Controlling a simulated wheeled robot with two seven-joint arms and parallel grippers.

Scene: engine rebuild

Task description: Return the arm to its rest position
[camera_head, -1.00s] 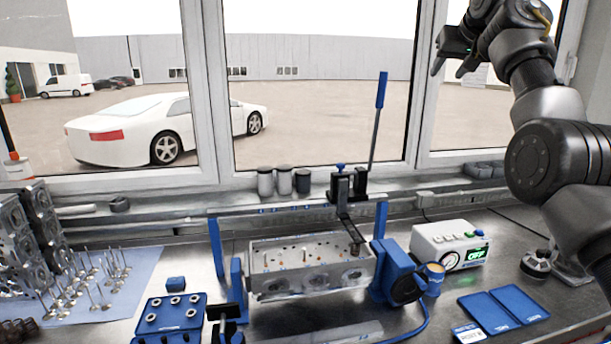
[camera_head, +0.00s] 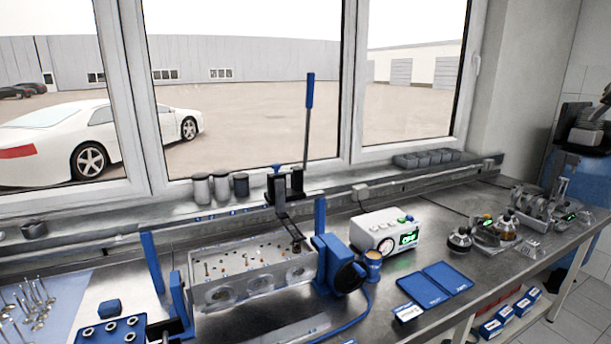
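Neither of my grippers is in view, and no part of my arms can be made out for certain. The cylinder head (camera_head: 255,284), a grey metal block with holes along its top, sits between blue stand supports on the bench. A black clamp with a long lever (camera_head: 308,125) with a blue grip stands upright behind it and reaches over its top.
A white control box (camera_head: 384,232) with a lit green display and blue trays (camera_head: 447,278) lie right of the stand. A tray of rings (camera_head: 110,332) and loose valves (camera_head: 35,302) are at lower left. Jars (camera_head: 221,187) line the sill.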

